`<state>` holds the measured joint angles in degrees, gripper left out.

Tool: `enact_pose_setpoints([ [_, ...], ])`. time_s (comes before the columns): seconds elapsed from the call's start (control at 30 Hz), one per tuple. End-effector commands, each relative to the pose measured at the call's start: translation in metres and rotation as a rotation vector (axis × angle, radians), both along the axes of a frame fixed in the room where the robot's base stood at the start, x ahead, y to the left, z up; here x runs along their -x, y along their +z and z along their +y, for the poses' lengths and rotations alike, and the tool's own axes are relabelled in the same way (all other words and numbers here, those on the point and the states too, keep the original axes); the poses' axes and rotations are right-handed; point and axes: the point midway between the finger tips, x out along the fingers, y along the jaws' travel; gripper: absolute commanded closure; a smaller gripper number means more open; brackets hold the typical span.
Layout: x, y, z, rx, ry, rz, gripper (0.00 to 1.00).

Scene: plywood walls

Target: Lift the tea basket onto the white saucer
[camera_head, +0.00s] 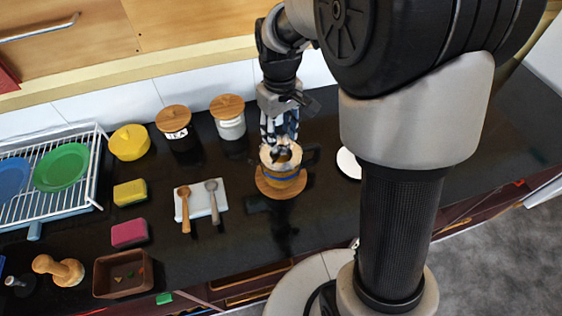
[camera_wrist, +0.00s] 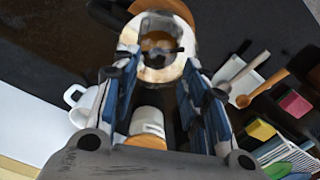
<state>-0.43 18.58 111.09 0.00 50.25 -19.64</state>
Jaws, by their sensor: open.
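The tea basket (camera_head: 283,156) appears as a dark, small shape inside the mouth of a pale mug (camera_head: 284,172) with a blue and yellow band, on a round wooden coaster (camera_head: 271,191). In the wrist view the tea basket (camera_wrist: 160,50) shows with a dark bar across the mug's opening. My gripper (camera_head: 280,140) is above the mug, fingers pointing down. In the wrist view my gripper (camera_wrist: 157,76) has its blue-padded fingers apart with nothing held between them. The white saucer (camera_head: 348,163) lies right of the mug, partly hidden by my arm.
A white spoon rest (camera_head: 203,208) with two spoons lies left of the mug. A wooden-lidded white jar (camera_head: 230,124) and tea jar (camera_head: 178,136) stand behind. A white cup (camera_wrist: 84,108) shows in the wrist view. Dark counter is clear in front of the mug.

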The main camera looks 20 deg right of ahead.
Motion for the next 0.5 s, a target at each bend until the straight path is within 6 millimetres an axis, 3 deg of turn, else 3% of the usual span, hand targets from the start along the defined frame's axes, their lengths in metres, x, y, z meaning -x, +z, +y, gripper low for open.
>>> enact_pose_setpoints([
  [0.3,-0.001,-0.046,-0.003,0.0,0.0,0.003,0.59],
  [0.5,-0.001,-0.049,-0.003,0.0,0.0,0.001,0.59],
])
